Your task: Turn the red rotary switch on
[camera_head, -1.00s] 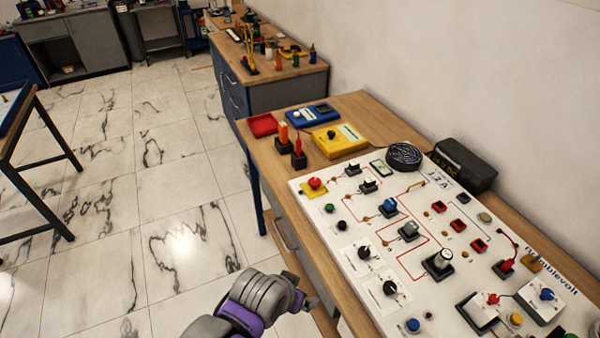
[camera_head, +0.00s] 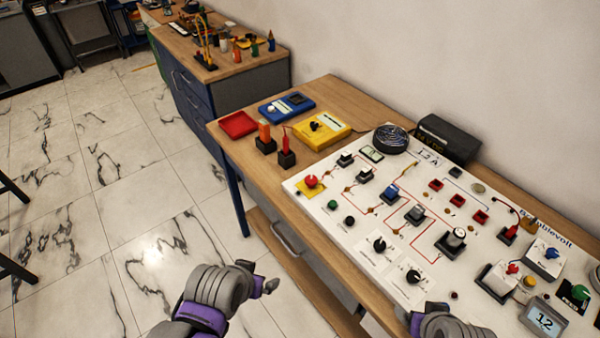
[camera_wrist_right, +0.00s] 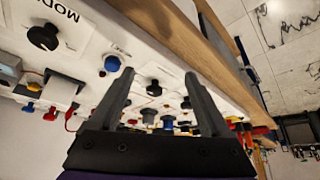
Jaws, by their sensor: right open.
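A red round knob (camera_head: 311,181) stands on a yellow plate at the near left corner of the white panel (camera_head: 322,222). Another red knob (camera_head: 513,268) sits on a white module at the panel's right side. I cannot tell for certain which is the rotary switch, nor its setting. My right gripper (camera_head: 424,314) is at the panel's front edge, apart from both red knobs. In the right wrist view its fingers (camera_wrist_right: 159,74) are spread and empty, with panel knobs beyond them. My left gripper (camera_head: 262,278) is over the floor, left of the bench; its jaw state is unclear.
The panel carries several knobs, including black dials (camera_head: 379,244). A digital display (camera_head: 543,318) is at lower right. A yellow meter (camera_head: 323,129), a blue meter (camera_head: 287,107) and a red tray (camera_head: 238,124) lie behind.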

